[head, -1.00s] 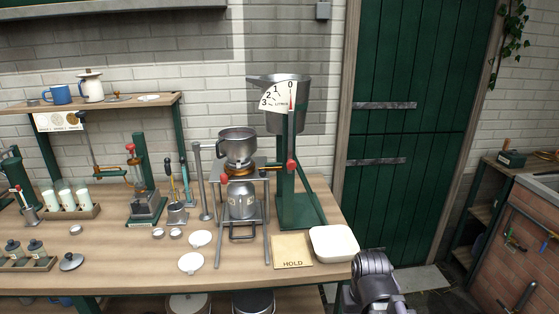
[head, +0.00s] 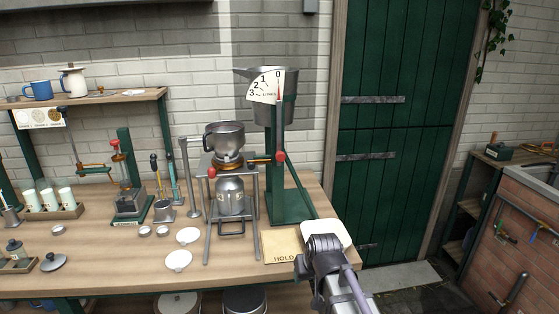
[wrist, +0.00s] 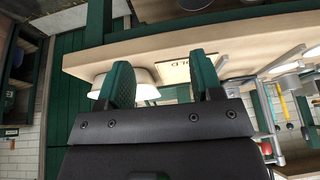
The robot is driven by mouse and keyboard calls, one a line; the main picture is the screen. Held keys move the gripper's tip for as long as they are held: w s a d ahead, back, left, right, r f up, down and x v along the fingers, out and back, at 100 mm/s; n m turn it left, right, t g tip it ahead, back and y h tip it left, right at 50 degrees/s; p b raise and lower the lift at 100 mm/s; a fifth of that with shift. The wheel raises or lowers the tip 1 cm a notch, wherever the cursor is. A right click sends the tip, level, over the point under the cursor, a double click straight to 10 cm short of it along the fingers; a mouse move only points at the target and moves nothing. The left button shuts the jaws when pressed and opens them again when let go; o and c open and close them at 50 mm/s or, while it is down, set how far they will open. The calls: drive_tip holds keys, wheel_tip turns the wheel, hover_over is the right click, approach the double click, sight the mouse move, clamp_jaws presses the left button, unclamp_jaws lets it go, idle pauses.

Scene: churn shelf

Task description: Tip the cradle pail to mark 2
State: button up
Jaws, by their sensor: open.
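The cradle pail (head: 268,96) is a grey metal bucket with a spout at its left, held upright on a green stand (head: 290,206). A white dial (head: 266,86) on its front is marked 0 to 3, with a red pointer near 0. A red knob (head: 281,156) sits lower on the stand. My gripper (wrist: 162,78) is open and empty in the wrist view, its green fingers apart below the bench edge. In the head view my arm's end is at the bench's front right corner, well below the pail; its fingertips are hidden there.
A metal frame with a pot (head: 224,138) and a can (head: 229,194) stands left of the pail stand. Floor is free right of the bench.

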drive_tip(key=w+a+r+t+y+b, duration=0.1)
drive_tip(key=w+a+r+t, duration=0.2)
drive_tip(key=w, duration=0.4)
drive_tip(key=w+a+r+t+y, duration=0.1)
drive_tip(key=w+a+r+t, duration=0.1)
drive_tip(key=w+a+t, duration=0.35)
drive_tip(key=t, duration=1)
approach(281, 160)
drive_tip(key=w+r, duration=0.1)
drive_tip(key=r, duration=0.1)
drive_tip(key=shift+g, duration=0.35)
drive_tip(key=p+x, duration=0.1)
drive_tip(key=x, duration=0.2)
drive_tip(key=p+x, duration=0.1)
drive_tip(key=x, duration=0.3)
drive_tip(key=p+x, duration=0.2)
drive_tip(key=x, duration=0.2)
drive_tip(key=shift+w+a+f, duration=0.1)
drive_tip(key=shift+w+f, duration=0.05)
drive_tip(key=shift+f, duration=0.1)
drive_tip(key=shift+c, duration=0.4)
clamp_jaws()
